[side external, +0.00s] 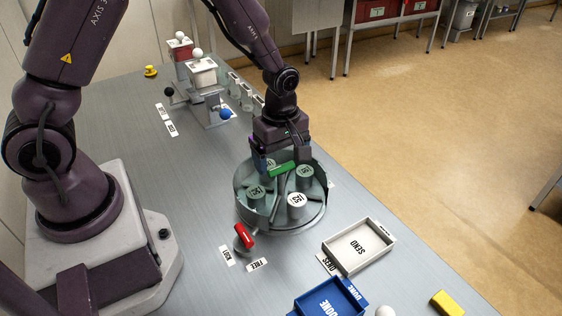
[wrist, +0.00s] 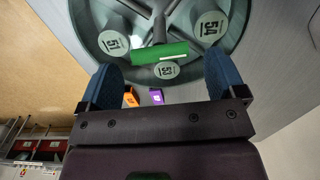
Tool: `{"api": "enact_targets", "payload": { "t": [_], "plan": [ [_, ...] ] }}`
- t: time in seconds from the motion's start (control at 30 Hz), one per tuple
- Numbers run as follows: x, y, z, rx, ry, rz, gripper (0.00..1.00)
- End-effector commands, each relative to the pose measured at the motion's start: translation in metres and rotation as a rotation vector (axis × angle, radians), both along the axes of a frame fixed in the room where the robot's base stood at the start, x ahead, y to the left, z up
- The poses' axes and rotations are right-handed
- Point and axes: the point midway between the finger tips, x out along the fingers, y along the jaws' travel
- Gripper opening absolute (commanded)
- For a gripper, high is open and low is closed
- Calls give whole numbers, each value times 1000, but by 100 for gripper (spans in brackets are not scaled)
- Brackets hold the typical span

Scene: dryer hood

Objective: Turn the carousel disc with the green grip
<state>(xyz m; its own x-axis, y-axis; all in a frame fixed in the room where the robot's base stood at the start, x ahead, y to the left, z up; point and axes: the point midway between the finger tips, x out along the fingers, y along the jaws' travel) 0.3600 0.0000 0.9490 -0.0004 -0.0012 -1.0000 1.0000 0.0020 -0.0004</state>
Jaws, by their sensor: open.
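I cannot tell whether a finger touches the grip.
A red-handled lever (side external: 244,237) with ROUT and FREE labels stands close in front of the disc. A white SEND tray (side external: 358,247) and a blue DONE tray (side external: 328,302) lie to the right and front. White boxed fixtures (side external: 203,72) stand at the back. The table's left middle is clear.

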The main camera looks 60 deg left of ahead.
Motion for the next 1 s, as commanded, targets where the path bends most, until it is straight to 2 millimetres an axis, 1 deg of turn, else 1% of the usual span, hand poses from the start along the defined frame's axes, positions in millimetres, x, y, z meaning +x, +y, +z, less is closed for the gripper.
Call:
{"api": "enact_targets", "payload": {
  "t": [0.03,0.1,0.2,0.5,0.53,0.57,0.6,0.67,0.7,0.77,0.8,0.83,1.0],
  "plan": [
    [0,0,-7,0,2,1,89],
    [0,0,-14,0,3,0,89],
    [0,0,-19,0,0,-1,89],
    [0,0,-21,0,-1,-1,89],
    [0,0,-21,0,-1,-1,85],
    [0,0,-21,0,-1,-1,78],
    [0,0,-21,0,-1,-1,69],
    [0,0,-21,0,-1,-1,55],
    [0,0,-21,0,-1,-1,46],
    [0,0,-21,0,-1,-1,32],
    [0,0,-21,0,-1,-1,23],
    [0,0,-21,0,-1,-1,21],
    [0,0,-21,0,-1,5,21]
  ]
}}
